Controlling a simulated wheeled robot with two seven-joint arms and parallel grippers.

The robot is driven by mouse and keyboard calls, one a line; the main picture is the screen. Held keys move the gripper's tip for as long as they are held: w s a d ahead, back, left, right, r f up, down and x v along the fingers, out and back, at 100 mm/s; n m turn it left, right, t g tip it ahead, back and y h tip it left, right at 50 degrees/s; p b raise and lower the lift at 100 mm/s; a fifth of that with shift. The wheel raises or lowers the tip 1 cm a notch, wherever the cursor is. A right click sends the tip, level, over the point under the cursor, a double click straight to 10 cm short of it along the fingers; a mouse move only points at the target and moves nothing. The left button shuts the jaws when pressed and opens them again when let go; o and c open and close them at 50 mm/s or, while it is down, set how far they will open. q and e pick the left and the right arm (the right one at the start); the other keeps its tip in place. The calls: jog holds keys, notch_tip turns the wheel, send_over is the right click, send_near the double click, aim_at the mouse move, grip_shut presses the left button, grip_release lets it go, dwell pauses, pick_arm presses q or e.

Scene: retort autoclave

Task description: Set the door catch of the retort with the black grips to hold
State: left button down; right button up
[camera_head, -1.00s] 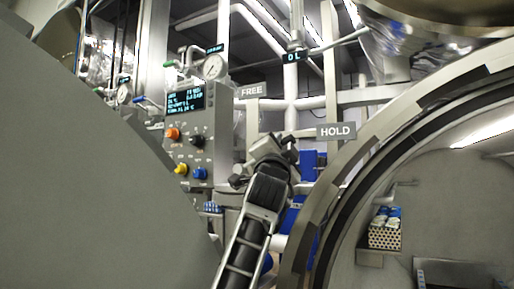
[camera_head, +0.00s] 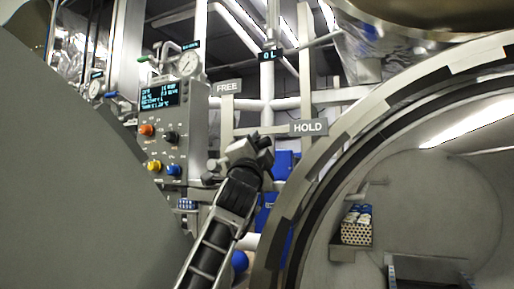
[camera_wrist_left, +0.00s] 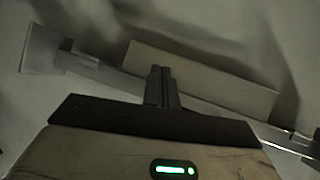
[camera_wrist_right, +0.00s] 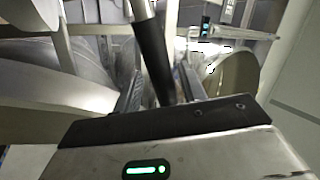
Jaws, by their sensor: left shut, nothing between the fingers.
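My right gripper (camera_head: 264,142) is at the middle of the head view, between and below the FREE sign (camera_head: 228,87) and the HOLD sign (camera_head: 308,128). In the right wrist view its fingers (camera_wrist_right: 162,92) are apart. A black round grip (camera_wrist_right: 155,60) on a pale rod passes between them, with gaps showing at the sides; I cannot tell contact. The catch itself is mostly hidden by my gripper in the head view. My left gripper (camera_wrist_left: 161,86) is shut and empty, before a grey surface with a pale bar (camera_wrist_left: 200,77); it is outside the head view.
The open round retort mouth (camera_head: 290,215) fills the right, with a perforated basket (camera_head: 356,233) inside. A large grey panel (camera_head: 80,200) blocks the left. A control box (camera_head: 160,125) with coloured knobs and a gauge (camera_head: 189,63) stands behind.

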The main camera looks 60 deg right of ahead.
pick_arm(q)
jog(key=shift+f, duration=0.1)
pick_arm(e)
jog(key=shift+a+f, duration=0.1)
jog(key=shift+a, duration=0.1)
pick_arm(q)
jog(key=shift+w+f+b, duration=0.1)
jog(key=shift+b, duration=0.7)
pick_arm(e)
jog(key=v, duration=0.7)
pick_arm(q)
jog(key=shift+f, duration=0.1)
pick_arm(e)
jog(key=shift+s, duration=0.1)
